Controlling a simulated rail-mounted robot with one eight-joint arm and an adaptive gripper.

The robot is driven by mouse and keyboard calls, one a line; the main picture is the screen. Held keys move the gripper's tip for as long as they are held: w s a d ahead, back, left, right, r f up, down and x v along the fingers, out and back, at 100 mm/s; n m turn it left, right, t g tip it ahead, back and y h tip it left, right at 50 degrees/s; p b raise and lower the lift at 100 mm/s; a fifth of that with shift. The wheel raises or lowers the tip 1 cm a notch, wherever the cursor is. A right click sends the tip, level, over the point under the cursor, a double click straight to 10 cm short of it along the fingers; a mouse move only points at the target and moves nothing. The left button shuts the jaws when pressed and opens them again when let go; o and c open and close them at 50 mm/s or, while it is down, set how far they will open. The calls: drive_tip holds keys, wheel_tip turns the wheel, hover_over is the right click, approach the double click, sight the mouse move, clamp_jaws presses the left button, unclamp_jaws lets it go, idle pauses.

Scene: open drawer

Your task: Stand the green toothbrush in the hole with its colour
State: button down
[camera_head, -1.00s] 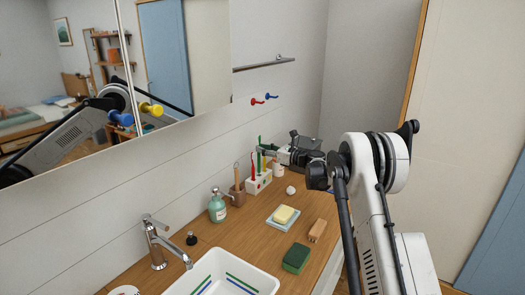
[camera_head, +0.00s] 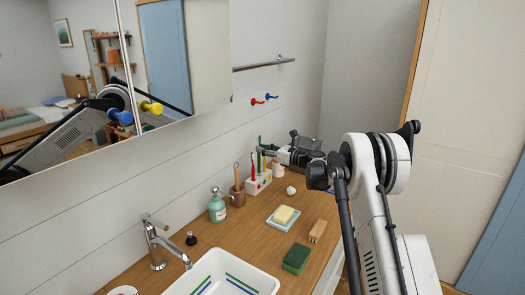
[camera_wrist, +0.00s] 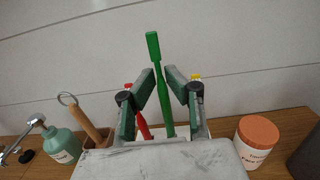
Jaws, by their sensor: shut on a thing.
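The green toothbrush (camera_wrist: 155,50) stands nearly upright, leaning slightly, between the fingers of my gripper (camera_wrist: 161,82) in the wrist view. My gripper is shut on it. In the head view my gripper (camera_head: 272,150) is at the white toothbrush holder (camera_head: 256,185) by the wall. The red toothbrush (camera_head: 253,166) and the yellow toothbrush (camera_head: 264,164) stand in the holder. In the wrist view the red one (camera_wrist: 142,125) shows beside my left finger, and the yellow tip (camera_wrist: 196,77) behind my right finger. The green toothbrush's lower end and its hole are hidden, so I cannot tell whether it is inserted.
A brown cup (camera_head: 237,196) with a wooden-handled item and a green soap bottle (camera_head: 217,208) stand left of the holder. A white jar with an orange lid (camera_wrist: 258,132) stands to the right. Soap on a dish (camera_head: 284,216), a brush and a green sponge (camera_head: 297,259) lie in front.

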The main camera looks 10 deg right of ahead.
drive_tip(key=shift+f+b, duration=2.4)
drive_tip(key=shift+f, duration=0.7)
drive_tip(key=c, duration=1.7)
unclamp_jaws()
drive_tip(key=shift+o, duration=0.2)
drive_tip(key=v, duration=1.2)
drive_tip(key=shift+r, duration=0.1)
